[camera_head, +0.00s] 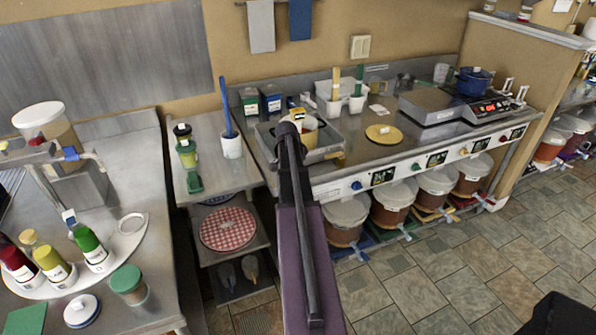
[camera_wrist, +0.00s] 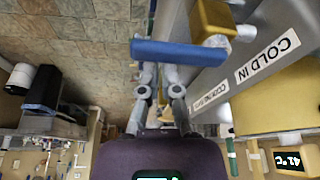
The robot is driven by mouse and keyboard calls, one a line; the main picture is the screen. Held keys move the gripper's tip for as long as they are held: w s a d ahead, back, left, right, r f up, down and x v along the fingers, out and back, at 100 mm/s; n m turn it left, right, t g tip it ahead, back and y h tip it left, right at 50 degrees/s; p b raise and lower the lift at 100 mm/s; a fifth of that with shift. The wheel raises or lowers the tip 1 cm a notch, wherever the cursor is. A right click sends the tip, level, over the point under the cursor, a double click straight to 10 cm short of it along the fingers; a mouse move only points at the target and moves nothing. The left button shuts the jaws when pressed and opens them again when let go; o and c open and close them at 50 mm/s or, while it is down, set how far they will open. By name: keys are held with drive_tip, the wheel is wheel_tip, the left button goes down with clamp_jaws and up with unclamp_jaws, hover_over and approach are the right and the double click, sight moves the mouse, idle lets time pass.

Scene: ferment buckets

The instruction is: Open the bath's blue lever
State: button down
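The blue lever (camera_wrist: 180,55) shows in the wrist view as a flat bar lying crosswise directly in front of my gripper (camera_wrist: 162,82). A brass valve body (camera_wrist: 214,18) sits beside it, next to a steel face with a "COLD IN" label (camera_wrist: 268,56).
A steel counter (camera_head: 400,140) with burners runs right of the arm, with lidded buckets (camera_head: 346,212) below. A steel shelf unit (camera_head: 215,170) stands left. Bottles (camera_head: 92,250) crowd the left table. Tiled floor (camera_head: 440,270) is open at lower right.

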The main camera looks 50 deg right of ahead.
drive_tip(key=shift+a, duration=0.1)
idle(0.3)
drive_tip(key=shift+r, duration=0.15)
drive_tip(key=p+v, duration=0.3)
drive_tip(key=shift+r+p, duration=0.35)
drive_tip(key=shift+p, duration=0.05)
drive_tip(key=p+v, duration=0.3)
drive_tip(key=v, duration=0.1)
drive_tip(key=p+v, duration=0.2)
drive_tip(key=shift+w+p, duration=0.3)
drive_tip(key=shift+w, duration=0.05)
idle(0.5)
